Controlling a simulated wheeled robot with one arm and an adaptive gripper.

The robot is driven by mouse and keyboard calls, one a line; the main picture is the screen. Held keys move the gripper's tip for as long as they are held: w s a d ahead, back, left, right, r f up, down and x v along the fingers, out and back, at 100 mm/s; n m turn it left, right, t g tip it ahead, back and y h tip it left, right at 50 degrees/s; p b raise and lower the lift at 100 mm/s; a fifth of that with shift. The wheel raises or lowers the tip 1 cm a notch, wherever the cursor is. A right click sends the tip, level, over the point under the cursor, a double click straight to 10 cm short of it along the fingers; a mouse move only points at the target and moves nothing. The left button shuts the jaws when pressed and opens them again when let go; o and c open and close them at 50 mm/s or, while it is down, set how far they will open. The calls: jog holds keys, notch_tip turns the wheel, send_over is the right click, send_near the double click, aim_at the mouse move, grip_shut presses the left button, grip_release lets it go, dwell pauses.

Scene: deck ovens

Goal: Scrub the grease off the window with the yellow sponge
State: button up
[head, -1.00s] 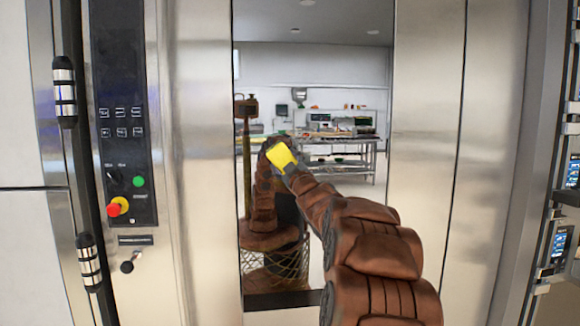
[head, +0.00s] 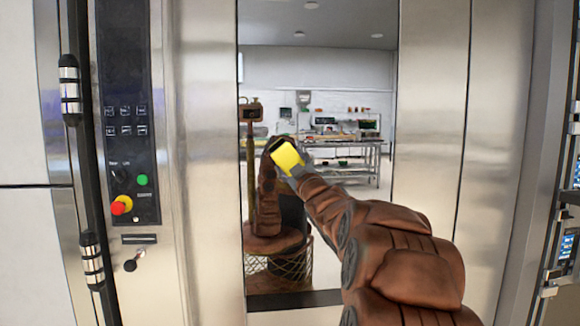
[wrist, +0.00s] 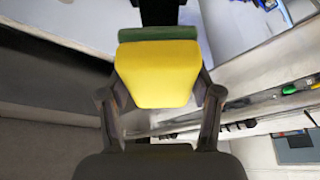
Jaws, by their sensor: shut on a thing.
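The window (head: 345,215) is a tall, mirror-like pane in the steel oven door, and it reflects the room and my own body. My gripper (head: 293,170) is in front of the pane, left of its middle. It is shut on the yellow sponge (head: 284,155). In the wrist view the sponge (wrist: 158,75) sits between both fingers, with its green scouring layer (wrist: 158,33) on the far side, toward the pane. I cannot tell whether the sponge touches the glass. I cannot make out any grease on the pane.
A black control panel (head: 125,75) with a red and yellow knob (head: 121,205) and a green button (head: 142,180) is left of the window. A small handle (head: 138,258) is below it. Steel door surface (head: 430,130) lies right of the pane. Shelving is at the far right.

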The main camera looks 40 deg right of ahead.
jog(key=shift+s+a, duration=0.15)
jog(key=shift+s, duration=0.1)
jog(key=shift+s+a+f, duration=0.15)
jog(key=shift+s+a, duration=0.3)
jog(key=shift+s, duration=0.15)
jog(key=shift+s+a+b, duration=0.35)
jog(key=shift+s+a, duration=0.15)
jog(key=shift+s, duration=0.1)
jog(key=shift+w, duration=0.1)
